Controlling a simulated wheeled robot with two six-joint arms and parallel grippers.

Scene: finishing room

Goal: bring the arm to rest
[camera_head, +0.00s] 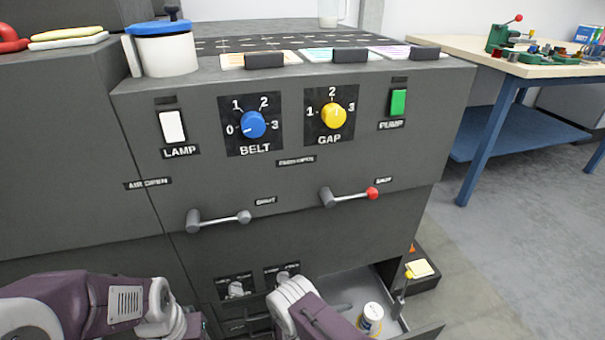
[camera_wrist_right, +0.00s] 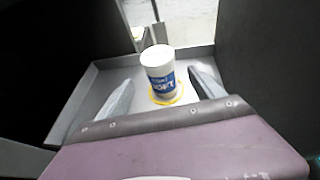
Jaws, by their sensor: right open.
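My right arm (camera_head: 318,312) reaches down at the bottom middle of the head view, over an open grey drawer (camera_head: 345,285). My right gripper (camera_wrist_right: 160,92) is open, with its two grey fingers spread wide in the wrist view. A white can with a blue label (camera_head: 372,317) stands upright in the drawer on a yellow ring; in the wrist view the can (camera_wrist_right: 159,74) shows between and beyond the fingers. I cannot tell how far apart they are. The jaws hold nothing visible. My left arm (camera_head: 90,305) lies at the lower left; its gripper is not in view.
The grey machine front has a blue BELT knob (camera_head: 253,125), a yellow GAP knob (camera_head: 333,116), a green PUMP switch (camera_head: 398,102) and two protruding levers (camera_head: 350,196). A blue-lidded pot (camera_head: 165,52) stands on top. A workbench (camera_head: 530,68) stands right; floor before it is clear.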

